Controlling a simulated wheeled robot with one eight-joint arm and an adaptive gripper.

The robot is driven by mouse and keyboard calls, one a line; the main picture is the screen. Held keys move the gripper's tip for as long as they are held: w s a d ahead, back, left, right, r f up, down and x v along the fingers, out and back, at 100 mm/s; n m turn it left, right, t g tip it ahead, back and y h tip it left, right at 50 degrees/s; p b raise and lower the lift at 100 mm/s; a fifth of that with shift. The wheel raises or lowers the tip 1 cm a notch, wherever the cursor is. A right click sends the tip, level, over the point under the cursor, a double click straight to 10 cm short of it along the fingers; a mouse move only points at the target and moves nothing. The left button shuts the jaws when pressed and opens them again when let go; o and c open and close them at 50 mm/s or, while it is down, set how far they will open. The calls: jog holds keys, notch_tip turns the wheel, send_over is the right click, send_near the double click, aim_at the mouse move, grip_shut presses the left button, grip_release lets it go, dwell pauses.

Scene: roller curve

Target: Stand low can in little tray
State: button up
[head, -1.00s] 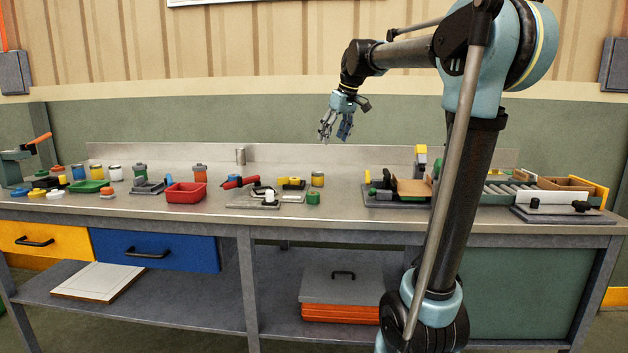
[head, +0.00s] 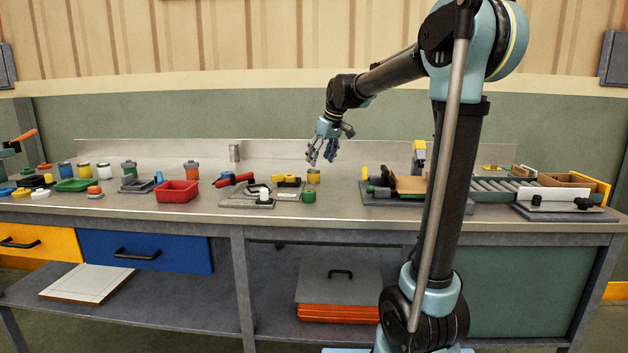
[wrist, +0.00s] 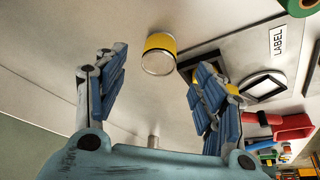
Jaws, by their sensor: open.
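A low can (head: 313,177) with a yellow band and bare metal rims stands on the bench just below my gripper (head: 320,160). My gripper is open and empty, above the bench. A shallow green tray (head: 72,187) lies at the left, and a deeper red tray (head: 177,196) stands nearer the middle. I cannot tell which container is the little tray.
A green roll (head: 308,196) lies in front of the can. A tall metal can (head: 234,153) stands behind. A fixture (head: 385,190) and a roller conveyor (head: 490,187) are at right.

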aim_at(314, 170)
jog(key=shift+w+a+f, duration=0.1)
jog(key=shift+a+f, duration=0.05)
jog(key=shift+f, duration=0.25)
jog(key=f, duration=0.1)
jog(key=w+a+f, duration=0.2)
jog(key=shift+f, duration=0.2)
jog(key=shift+w+f, duration=0.15)
jog(key=shift+f, duration=0.3)
jog(key=c, duration=1.3)
